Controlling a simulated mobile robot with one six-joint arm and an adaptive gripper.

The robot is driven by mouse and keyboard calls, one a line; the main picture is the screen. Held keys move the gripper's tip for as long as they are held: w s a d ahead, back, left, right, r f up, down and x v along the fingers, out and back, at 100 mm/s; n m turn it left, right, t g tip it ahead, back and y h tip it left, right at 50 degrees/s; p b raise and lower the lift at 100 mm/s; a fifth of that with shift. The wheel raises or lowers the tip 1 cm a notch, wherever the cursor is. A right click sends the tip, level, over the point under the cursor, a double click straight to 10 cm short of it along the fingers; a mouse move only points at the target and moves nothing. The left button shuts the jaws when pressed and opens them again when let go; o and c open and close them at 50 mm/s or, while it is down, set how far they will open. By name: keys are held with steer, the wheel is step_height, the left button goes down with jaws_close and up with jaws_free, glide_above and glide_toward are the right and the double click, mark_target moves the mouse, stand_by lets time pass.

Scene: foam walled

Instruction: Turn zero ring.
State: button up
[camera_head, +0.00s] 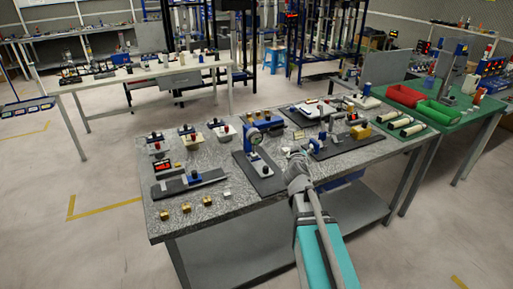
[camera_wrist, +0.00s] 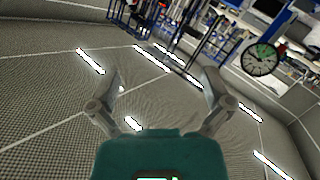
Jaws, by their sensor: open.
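A dial gauge (camera_head: 255,138) with a round face is mounted on a blue stand over a dark base plate (camera_head: 265,182) near the middle of the grey bench. The zero ring cannot be told apart from this rim. My gripper (camera_head: 293,153) is to the right of the gauge in the head view, apart from it. In the wrist view its two fingers (camera_wrist: 162,80) are spread wide with nothing between them.
The speckled bench top (camera_head: 225,175) holds several small brass blocks, a caliper-like tool (camera_head: 190,183) and other stands. Red bin (camera_head: 405,95) and green bin (camera_head: 438,112) stand on a green table at the right. Open floor lies left of the bench.

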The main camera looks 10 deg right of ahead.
mark_target(257, 139)
steer(key=w+a+f+n+t+y+b, duration=0.1)
steer(key=w+a+f+n+y+b, duration=0.1)
steer(key=a+n+y, duration=0.3)
steer(key=w+a+f+n+t+y+b, duration=0.1)
steer(key=a+f+n+y+b, duration=0.1)
steer(key=a+n+y+b, duration=0.2)
steer(key=shift+w+a+f+n+y+b, duration=0.4)
steer(key=shift+n+y+b, duration=0.25)
steer(key=shift+n+y, duration=0.35)
steer(key=shift+w, duration=0.1)
steer(key=x, duration=1.3)
steer(key=shift+w+r, duration=0.25)
steer(key=c, duration=0.8)
